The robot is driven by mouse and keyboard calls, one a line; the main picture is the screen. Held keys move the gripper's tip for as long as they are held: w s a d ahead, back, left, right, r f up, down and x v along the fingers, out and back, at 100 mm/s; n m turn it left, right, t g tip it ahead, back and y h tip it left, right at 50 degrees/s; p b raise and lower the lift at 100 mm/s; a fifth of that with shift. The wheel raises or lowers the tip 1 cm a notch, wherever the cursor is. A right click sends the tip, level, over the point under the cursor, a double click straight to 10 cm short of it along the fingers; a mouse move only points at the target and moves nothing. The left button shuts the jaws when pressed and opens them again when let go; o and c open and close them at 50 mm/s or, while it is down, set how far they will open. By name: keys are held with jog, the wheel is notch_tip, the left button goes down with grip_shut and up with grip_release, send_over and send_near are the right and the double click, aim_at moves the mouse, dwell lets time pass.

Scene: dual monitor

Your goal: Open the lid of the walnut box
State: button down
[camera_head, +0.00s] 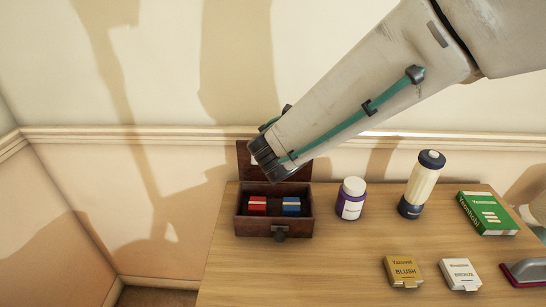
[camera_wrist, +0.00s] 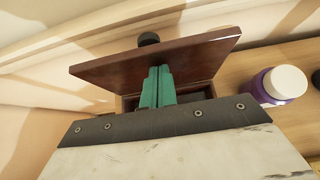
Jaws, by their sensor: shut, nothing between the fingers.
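The dark walnut box (camera_head: 246,227) stands at the left of the table. Its lid (camera_head: 243,160) stands raised at the back edge, so the box is open. Inside lie a red item (camera_head: 257,205) and a blue item (camera_head: 291,205). In the wrist view the lid (camera_wrist: 205,52) spans the picture above the box. My gripper (camera_wrist: 160,70) is shut and empty, its green fingertips in front of the lid's inner face. I cannot tell whether they touch it. In the head view my arm hides the fingers and part of the lid.
A purple jar with a white cap (camera_head: 351,199) stands just right of the box. Farther right are a cream bottle (camera_head: 420,185), a green book (camera_head: 487,213), a gold box (camera_head: 403,271) and a white box (camera_head: 459,274). The wall is close behind. The table's front left is clear.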

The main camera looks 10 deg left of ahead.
jog(key=shift+w+a+r, duration=0.1)
jog(key=shift+w, duration=0.3)
dwell(0.4)
